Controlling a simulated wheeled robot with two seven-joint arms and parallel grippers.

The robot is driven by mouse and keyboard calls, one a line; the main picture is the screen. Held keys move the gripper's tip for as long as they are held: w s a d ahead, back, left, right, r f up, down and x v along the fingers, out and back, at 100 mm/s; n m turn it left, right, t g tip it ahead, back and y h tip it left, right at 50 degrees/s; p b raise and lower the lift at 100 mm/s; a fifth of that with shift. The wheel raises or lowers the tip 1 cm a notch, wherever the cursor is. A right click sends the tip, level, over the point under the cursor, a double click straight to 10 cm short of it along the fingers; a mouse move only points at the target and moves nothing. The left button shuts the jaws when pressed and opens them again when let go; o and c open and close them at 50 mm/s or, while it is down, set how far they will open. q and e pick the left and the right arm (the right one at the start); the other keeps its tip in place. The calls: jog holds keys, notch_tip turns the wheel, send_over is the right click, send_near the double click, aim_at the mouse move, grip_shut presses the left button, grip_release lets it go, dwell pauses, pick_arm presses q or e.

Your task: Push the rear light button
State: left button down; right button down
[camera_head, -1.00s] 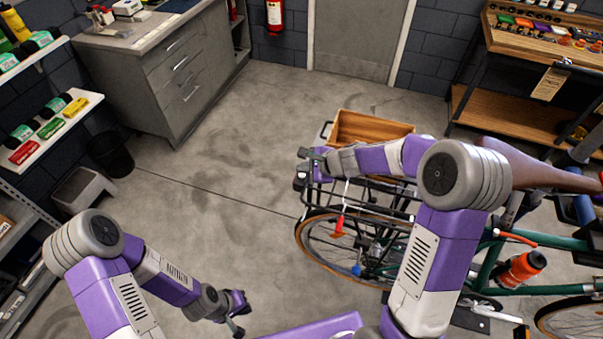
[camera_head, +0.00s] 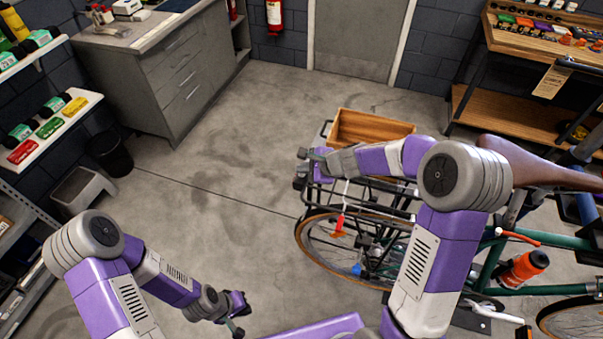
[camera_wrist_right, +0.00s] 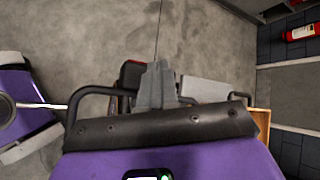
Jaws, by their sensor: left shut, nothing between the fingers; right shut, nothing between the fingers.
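The bicycle stands at the right in the head view, with a black rear rack (camera_head: 375,205) over its rear wheel. A small dark and red part, which looks like the rear light (camera_wrist_right: 132,74), shows in the right wrist view just left of the grey fingers and partly hidden by them. My right gripper (camera_head: 304,166) is shut and empty at the rack's rear end. Its fingertips (camera_wrist_right: 155,72) look very near the light; I cannot tell if they touch it, and the button is not visible. My left gripper (camera_head: 240,316) is shut and empty, low over the floor at the bottom.
A wooden crate (camera_head: 370,128) sits beyond the rack. A red tag (camera_head: 340,223) hangs by the rear wheel. A grey cabinet (camera_head: 180,85) stands at the back left, a wooden workbench (camera_head: 545,35) at the back right. The floor between them is clear.

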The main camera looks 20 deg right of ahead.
aim_at(304, 176)
jog(key=shift+f, duration=0.1)
dwell(0.3)
jog(key=shift+r+p, duration=0.4)
jog(key=shift+r, duration=0.2)
notch_tip(304, 176, up, 6)
jog(key=p, duration=0.5)
dwell(0.5)
